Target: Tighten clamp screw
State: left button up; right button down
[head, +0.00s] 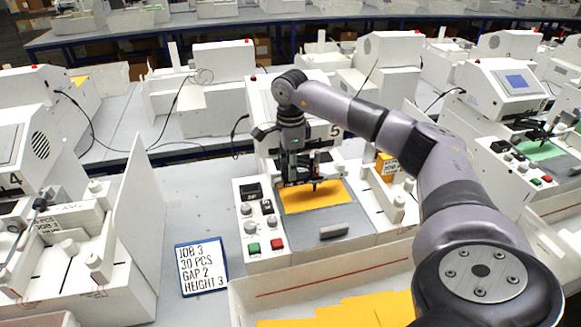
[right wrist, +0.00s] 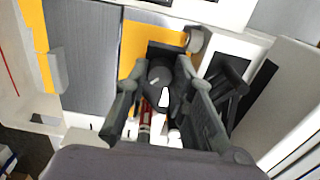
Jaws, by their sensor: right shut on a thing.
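The white pen plotter (head: 267,110), marked 5, stands in the middle of the head view with an orange sheet (head: 310,198) on its bed. My right gripper (head: 300,172) is over the sheet's back edge, at the pen holder. In the right wrist view, a dark round knob, apparently the clamp screw (right wrist: 160,76), sits between the fingers of my right gripper (right wrist: 160,98), which is shut on it. A red and white pen part (right wrist: 146,118) shows below the knob. In the head view the gripper hides the clamp screw. My left gripper is not in view.
A panel left of the bed carries knobs, a green button (head: 254,247) and a red button (head: 277,244). A job card (head: 202,266) reads JOB 3, 30 PCS, GAP 2, HEIGHT 3. An open tray (head: 300,287) with orange sheets is in front. Other white machines stand around.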

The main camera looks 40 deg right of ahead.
jog(key=m, duration=0.4)
jog(key=shift+m, duration=0.4)
jog(key=m, duration=0.5)
jog(key=shift+r, duration=0.1)
jog(key=m, duration=0.9)
jog(key=shift+m, duration=0.4)
jog(key=shift+w, duration=0.1)
jog(key=c, duration=1.4)
grip_release()
jog(key=shift+o, duration=0.2)
